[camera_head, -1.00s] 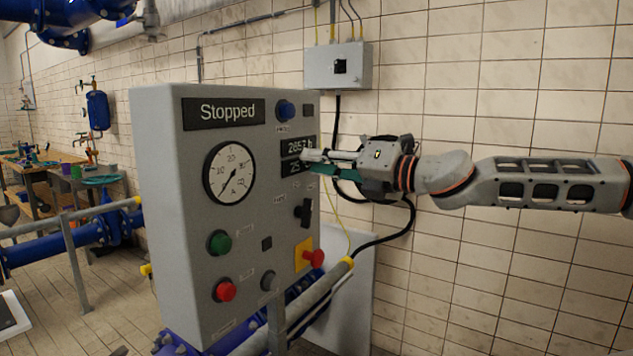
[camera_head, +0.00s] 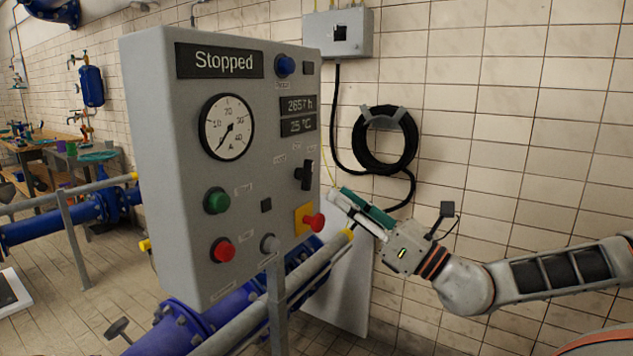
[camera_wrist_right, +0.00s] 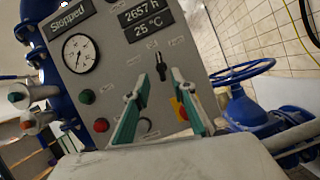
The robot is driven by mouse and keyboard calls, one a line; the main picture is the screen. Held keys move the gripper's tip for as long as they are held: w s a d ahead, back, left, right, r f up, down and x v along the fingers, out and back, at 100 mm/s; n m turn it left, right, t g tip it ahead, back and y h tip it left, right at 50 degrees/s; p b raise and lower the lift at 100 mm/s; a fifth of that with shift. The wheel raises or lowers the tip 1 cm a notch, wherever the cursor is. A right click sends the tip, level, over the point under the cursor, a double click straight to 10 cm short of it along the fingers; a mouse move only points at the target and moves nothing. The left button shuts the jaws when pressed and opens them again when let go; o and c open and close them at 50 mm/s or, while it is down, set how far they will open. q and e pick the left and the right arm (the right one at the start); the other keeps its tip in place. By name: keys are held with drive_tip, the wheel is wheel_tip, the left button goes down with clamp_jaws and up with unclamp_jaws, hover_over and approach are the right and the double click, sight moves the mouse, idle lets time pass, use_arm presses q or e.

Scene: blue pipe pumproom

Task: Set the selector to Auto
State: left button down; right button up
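The selector (camera_head: 304,176) is a black rotary knob with a handle, at the right of the grey control panel (camera_head: 180,250), below the temperature readout. Its handle looks roughly upright; its labels are too small to read. In the right wrist view the selector (camera_wrist_right: 160,66) shows between the fingertips. My right gripper (camera_head: 338,194) is to the right of and a little below the selector, apart from it. Its fingers, green-sided, stand apart and empty in the wrist view (camera_wrist_right: 160,75). The panel's display (camera_head: 219,62) reads "Stopped". My left gripper is not in view.
A red emergency button (camera_head: 315,222) on a yellow plate sits just below the selector. Green (camera_head: 217,200) and red (camera_head: 223,250) buttons are further left. A coiled black hose (camera_head: 411,145) hangs on the tiled wall behind. A grey rail (camera_head: 325,265) runs below the panel.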

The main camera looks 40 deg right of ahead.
sight(311, 175)
drive_tip(key=p+x, duration=0.2)
drive_tip(key=x, duration=0.4)
drive_tip(key=shift+r, duration=0.25)
drive_tip(key=shift+w+a, duration=0.25)
drive_tip(key=shift+w, duration=0.5)
clamp_jaws()
